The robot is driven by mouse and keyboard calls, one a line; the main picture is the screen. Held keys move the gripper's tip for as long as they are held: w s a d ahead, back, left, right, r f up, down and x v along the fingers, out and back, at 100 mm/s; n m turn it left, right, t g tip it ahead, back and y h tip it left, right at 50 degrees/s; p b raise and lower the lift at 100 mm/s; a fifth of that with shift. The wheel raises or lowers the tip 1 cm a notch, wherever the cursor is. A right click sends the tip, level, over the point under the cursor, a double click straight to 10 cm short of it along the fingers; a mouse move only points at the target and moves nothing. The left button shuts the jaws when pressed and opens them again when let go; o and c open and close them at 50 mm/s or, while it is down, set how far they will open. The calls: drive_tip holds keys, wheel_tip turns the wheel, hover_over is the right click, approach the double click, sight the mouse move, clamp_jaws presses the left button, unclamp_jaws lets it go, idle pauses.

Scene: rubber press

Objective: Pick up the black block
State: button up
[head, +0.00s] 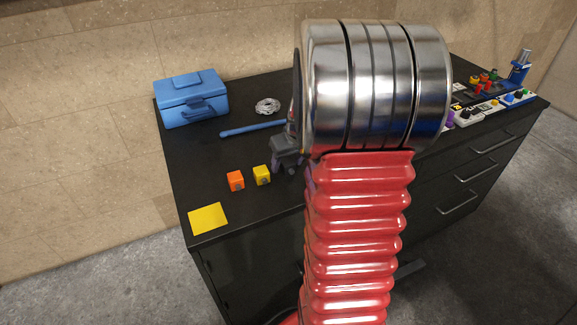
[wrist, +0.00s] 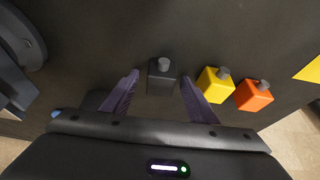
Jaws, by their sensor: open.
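The black block (wrist: 160,83), a dark cube with a grey round knob on top, stands on the black worktop in the wrist view. My gripper (wrist: 159,76) is open, with one purple finger on each side of the block. There is a gap between the block and each finger, and nothing is held. In the head view my gripper (head: 288,163) is low over the worktop, just right of the yellow block, partly covered by my arm. The black block cannot be made out clearly there.
A yellow block (head: 262,175) and an orange block (head: 236,181) stand close beside my gripper. A yellow square (head: 208,218) lies near the worktop's front left corner. A blue toolbox (head: 191,100), a blue rod (head: 252,129) and a silver coil (head: 267,106) are farther back.

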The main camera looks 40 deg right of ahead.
sight(288, 161)
drive_tip(key=shift+c, duration=0.3)
drive_tip(key=c, duration=1.1)
drive_tip(key=shift+r, duration=0.1)
drive_tip(key=shift+c, duration=0.2)
wheel_tip(288, 161, up, 10)
drive_tip(key=shift+f, duration=0.1)
idle(0.3)
